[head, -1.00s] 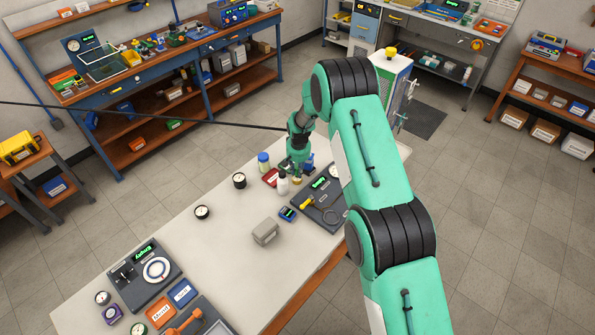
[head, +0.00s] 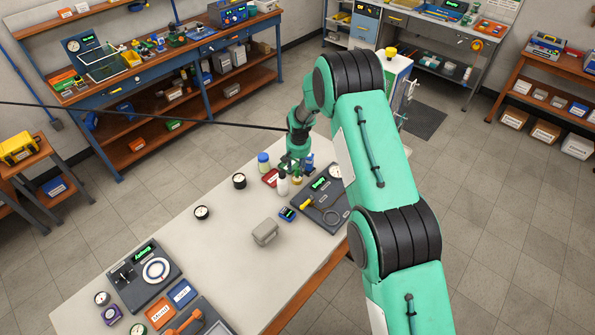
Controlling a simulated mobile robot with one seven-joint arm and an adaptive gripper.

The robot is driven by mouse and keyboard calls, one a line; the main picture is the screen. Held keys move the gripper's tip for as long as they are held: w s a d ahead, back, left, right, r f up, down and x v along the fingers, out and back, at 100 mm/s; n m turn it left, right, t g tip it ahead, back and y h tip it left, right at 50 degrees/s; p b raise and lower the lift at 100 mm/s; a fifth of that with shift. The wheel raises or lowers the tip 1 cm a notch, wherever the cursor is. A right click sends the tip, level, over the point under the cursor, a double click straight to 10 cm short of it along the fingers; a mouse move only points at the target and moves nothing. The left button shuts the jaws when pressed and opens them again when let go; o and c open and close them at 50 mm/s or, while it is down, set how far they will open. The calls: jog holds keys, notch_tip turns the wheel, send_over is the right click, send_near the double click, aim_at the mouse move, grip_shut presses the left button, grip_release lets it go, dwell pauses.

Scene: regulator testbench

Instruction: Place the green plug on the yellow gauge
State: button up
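My gripper (head: 296,164) is above the far right part of the pale worktable (head: 205,255), amid a cluster of small items. Its fingers are small and partly merged with things around them, so I cannot tell whether they are open or hold anything. I cannot pick out the green plug for certain; green near the fingertips may be the gripper itself. I cannot identify a yellow gauge either. Round white-faced gauges with dark rims stand left of my gripper: one nearer (head: 239,180) and one farther (head: 201,212).
A white bottle (head: 283,187), a blue-capped jar (head: 263,162) and a red item (head: 271,178) crowd the gripper. A dark panel (head: 322,208) lies to the right, a grey block (head: 265,232) in front. A dial panel (head: 146,276) is at left. The table's middle is mostly clear.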

notch_tip(320, 180, up, 9)
jog(key=s+b, duration=0.1)
dwell(0.5)
jog(key=shift+r, duration=0.1)
dwell(0.6)
jog(key=s+d+r+t, duration=0.1)
jog(key=s+d+r, duration=0.2)
jog(key=s+r, duration=0.6)
jog(key=s+d+r, duration=0.3)
jog(key=s+r, duration=0.2)
jog(key=r, duration=0.8)
jog(key=s+d+r+t, duration=0.1)
jog(key=s+d+r, duration=0.2)
jog(key=s+r, duration=0.6)
jog(key=s+d+r+t, duration=0.1)
jog(key=s+d+r, duration=0.1)
jog(key=s+r, duration=0.4)
jog(key=s+d+r, duration=0.2)
jog(key=s+r, duration=0.2)
jog(key=s, duration=0.5)
jog(key=s+d+t, duration=0.1)
jog(key=s+d, duration=0.1)
jog(key=s, duration=1.4)
jog(key=shift+s+f, duration=0.3)
jog(key=shift+f, duration=0.1)
